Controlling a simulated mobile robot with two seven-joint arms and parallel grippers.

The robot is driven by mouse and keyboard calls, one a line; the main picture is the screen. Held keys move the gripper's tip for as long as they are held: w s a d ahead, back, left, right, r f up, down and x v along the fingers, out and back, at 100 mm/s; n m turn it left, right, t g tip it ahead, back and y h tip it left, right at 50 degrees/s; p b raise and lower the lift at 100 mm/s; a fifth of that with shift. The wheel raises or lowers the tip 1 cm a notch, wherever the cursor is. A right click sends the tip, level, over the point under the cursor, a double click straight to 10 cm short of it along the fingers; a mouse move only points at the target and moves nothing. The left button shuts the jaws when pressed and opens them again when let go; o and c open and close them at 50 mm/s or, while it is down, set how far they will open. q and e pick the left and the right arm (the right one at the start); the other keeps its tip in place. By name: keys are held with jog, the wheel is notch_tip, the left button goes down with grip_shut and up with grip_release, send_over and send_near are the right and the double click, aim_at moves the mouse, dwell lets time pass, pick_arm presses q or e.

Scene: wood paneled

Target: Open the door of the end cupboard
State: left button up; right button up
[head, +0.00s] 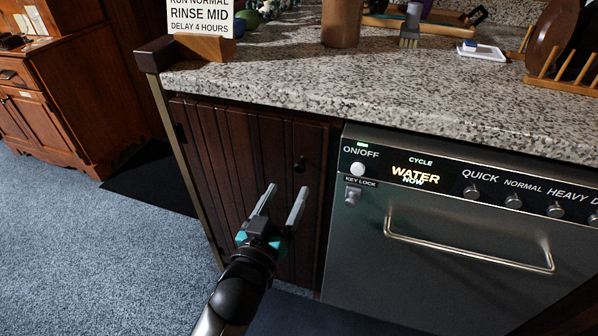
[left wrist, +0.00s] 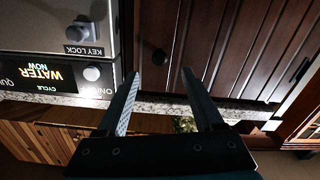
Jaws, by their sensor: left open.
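The end cupboard door (head: 232,150) is dark grooved wood below the left end of the granite counter, and it is shut. Its small round dark knob (head: 300,165) sits near the upper right of the door. My left gripper (head: 284,190) is open and empty in front of the door, its fingers pointing up toward the knob, just below it. In the left wrist view the knob (left wrist: 159,57) shows between and beyond the two open fingertips (left wrist: 160,75), apart from them. The door (left wrist: 230,45) also shows there. My right gripper is not in view.
A steel dishwasher (head: 440,265) with a bar handle (head: 470,250) stands right of the cupboard. The granite counter (head: 380,95) overhangs the door and holds a sign (head: 202,18), a brown cup (head: 340,25) and a dish rack. Carpeted floor (head: 110,245) is open to the left.

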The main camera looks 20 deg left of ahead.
aim_at(298, 170)
pick_arm(q)
jog(key=w+b, duration=0.2)
jog(key=w, duration=0.5)
jog(key=shift+d, duration=0.15)
jog(key=shift+w+b, duration=0.3)
jog(key=shift+w, duration=0.35)
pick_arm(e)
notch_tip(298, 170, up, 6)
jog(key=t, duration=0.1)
pick_arm(q)
jog(key=shift+c, duration=0.4)
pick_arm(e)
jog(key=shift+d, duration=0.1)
pick_arm(q)
grip_shut()
